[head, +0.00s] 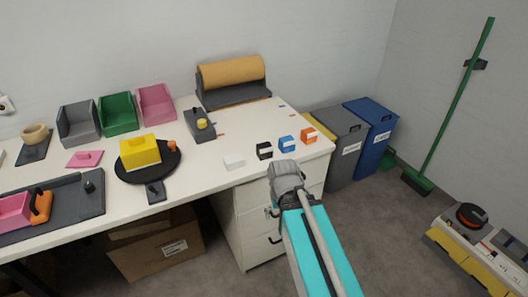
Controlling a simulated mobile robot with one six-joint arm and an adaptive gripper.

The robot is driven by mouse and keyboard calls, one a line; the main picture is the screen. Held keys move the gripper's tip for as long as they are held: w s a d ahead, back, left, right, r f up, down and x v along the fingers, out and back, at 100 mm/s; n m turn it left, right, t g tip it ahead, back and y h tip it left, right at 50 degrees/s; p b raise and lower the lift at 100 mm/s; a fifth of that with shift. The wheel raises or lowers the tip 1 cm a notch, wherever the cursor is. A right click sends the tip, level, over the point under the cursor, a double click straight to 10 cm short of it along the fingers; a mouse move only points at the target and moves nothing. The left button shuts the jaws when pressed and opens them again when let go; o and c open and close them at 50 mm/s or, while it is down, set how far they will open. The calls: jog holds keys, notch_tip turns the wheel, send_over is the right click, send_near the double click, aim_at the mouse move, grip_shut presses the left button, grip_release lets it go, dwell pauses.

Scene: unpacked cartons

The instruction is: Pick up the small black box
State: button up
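The small black box (264,151) with a pale label sits on the white table near its front edge, in the head view. A small white box (233,163) is to its left, and a small blue box (286,144) and a small orange box (308,136) are to its right. My gripper (284,167) is at the table's front edge, just below and right of the black box in the picture. It is seen from behind, so its fingers are mostly hidden and I cannot tell their opening. The black box looks apart from it.
The white table (220,182) also holds a black turntable (122,172) with a yellow box (139,151), several open bins, and a paper roll (232,72). Drawers (250,225) stand below. Grey (343,140) and blue (374,130) waste bins stand at the right.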

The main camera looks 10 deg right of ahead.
jog(key=shift+w, duration=0.1)
jog(key=w+a+r+n+h, duration=0.1)
jog(key=w+n+h, duration=0.1)
jog(key=w+n, duration=0.1)
jog(key=w+a+r+n+h+p, duration=0.1)
jog(key=w+r+n+h, duration=0.1)
jog(key=w+n, duration=0.2)
jog(key=w+a+r+n+h, duration=0.1)
jog(key=w+r+n+h, duration=0.1)
jog(key=w, duration=0.5)
jog(key=shift+a+n+h, duration=0.3)
jog(key=shift+n+h, duration=0.3)
jog(key=shift+n, duration=0.5)
jog(key=w+a+r+n+h, duration=0.2)
jog(key=w+a+n, duration=0.1)
jog(key=w+a+r+n+t+h+p, duration=0.1)
jog(key=w+r, duration=0.1)
jog(key=shift+w+a+n, duration=0.25)
jog(key=shift+a+n, duration=0.05)
jog(key=w+a+r+n+h, duration=0.2)
jog(key=a+r, duration=0.1)
jog(key=w+a+r+n+t, duration=0.1)
jog(key=a, duration=0.1)
jog(key=shift+w+a+r+n+h, duration=0.15)
jog(key=shift+w+a+n+h, duration=0.1)
jog(key=shift+w+n+h, duration=0.15)
jog(key=shift+w+a+r+n, duration=0.1)
jog(key=shift+a+r+n, duration=0.15)
jog(key=shift+n, duration=0.05)
jog(key=shift+d, duration=0.1)
